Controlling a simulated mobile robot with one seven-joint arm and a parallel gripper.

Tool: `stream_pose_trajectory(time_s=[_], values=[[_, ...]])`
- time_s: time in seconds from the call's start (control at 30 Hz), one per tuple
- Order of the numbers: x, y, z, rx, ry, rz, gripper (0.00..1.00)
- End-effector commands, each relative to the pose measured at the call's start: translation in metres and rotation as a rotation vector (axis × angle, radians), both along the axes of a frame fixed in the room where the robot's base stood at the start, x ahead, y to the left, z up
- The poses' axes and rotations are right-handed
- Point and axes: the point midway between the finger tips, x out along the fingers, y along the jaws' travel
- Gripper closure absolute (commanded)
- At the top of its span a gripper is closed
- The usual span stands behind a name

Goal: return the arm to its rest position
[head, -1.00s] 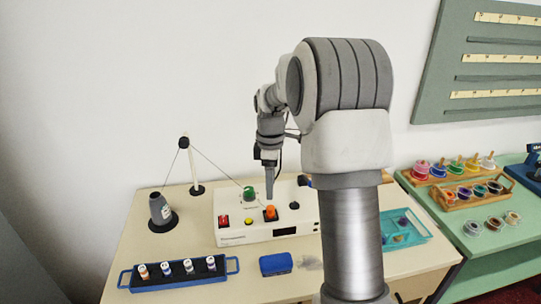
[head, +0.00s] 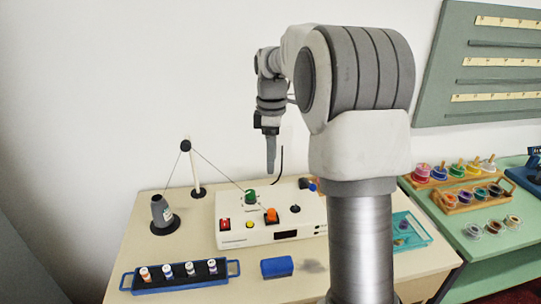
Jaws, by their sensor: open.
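My gripper (head: 271,165) points down at the end of my arm, above the back of the white control box (head: 262,238) and clear of it. Its fingers show edge-on and look empty. The box carries a green knob (head: 250,196), an orange button (head: 270,215), a red switch (head: 225,224) and a yellow button (head: 250,224). My own arm hides the right end of the box and part of the table behind it.
A grey thread cone (head: 161,212) and a white post (head: 194,175) with a thread stand at left. A blue rack (head: 128,280) of spools and a blue block (head: 277,267) lie in front. A teal tray (head: 425,236) is right of my arm. The air at left is free.

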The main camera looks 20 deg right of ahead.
Motion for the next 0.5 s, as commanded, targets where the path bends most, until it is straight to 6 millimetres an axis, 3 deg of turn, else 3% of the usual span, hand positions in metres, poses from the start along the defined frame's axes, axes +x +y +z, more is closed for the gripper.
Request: stream_pose_trajectory(time_s=[0.27,0.5], values=[[-0.003,0.002,0.003,-0.002,-0.007,-0.011,0.36],[-0.039,0.025,0.034,-0.019,-0.077,-0.158,0.36]])
